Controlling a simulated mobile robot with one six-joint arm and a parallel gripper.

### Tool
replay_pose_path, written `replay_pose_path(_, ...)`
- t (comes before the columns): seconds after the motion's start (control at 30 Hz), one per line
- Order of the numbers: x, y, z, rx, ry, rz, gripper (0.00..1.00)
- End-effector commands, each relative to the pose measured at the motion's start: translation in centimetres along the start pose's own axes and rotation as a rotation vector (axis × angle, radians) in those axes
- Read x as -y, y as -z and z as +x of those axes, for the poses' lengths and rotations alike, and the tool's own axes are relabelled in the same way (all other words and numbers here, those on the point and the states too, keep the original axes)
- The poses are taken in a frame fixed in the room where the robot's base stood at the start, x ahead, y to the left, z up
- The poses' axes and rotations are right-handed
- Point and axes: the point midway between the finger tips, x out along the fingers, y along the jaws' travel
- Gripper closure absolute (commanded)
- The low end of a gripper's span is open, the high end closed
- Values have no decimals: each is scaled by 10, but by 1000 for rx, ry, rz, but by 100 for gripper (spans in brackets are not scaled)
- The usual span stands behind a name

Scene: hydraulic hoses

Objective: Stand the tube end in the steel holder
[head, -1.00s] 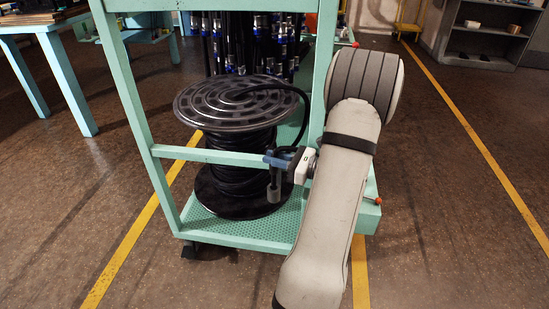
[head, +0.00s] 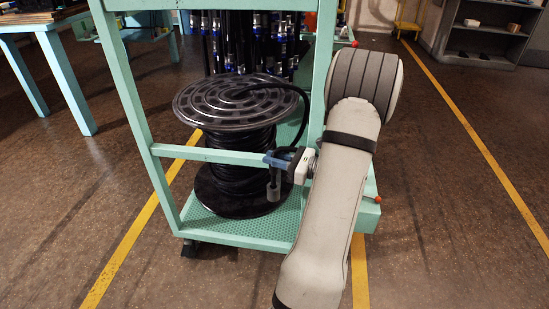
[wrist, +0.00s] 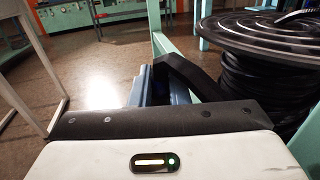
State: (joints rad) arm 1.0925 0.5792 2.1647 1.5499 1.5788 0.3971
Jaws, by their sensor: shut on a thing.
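The black tube (head: 303,112) leaves the top of the reel, arcs over its right edge and drops to my gripper (head: 275,160). My gripper is shut on the tube near its end, at the cart's front rail. The steel holder (head: 273,191) is a small grey upright cylinder at the reel's right front, directly below the jaws. A short stretch between jaws and holder is too small to tell whether the tube end is inside the holder or just above it.
The reel (head: 235,105) of black hose stands on the green cart's lower shelf (head: 240,228). The cart's front rail (head: 215,155) runs close by the gripper, and a green post (head: 322,70) stands to its right. Several hoses with blue fittings hang behind.

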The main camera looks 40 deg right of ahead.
Motion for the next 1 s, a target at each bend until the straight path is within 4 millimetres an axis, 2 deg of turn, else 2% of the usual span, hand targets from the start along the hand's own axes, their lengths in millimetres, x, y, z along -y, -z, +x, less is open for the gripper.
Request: replay_pose_path(1.0,0,26,0,0,0,0,100)
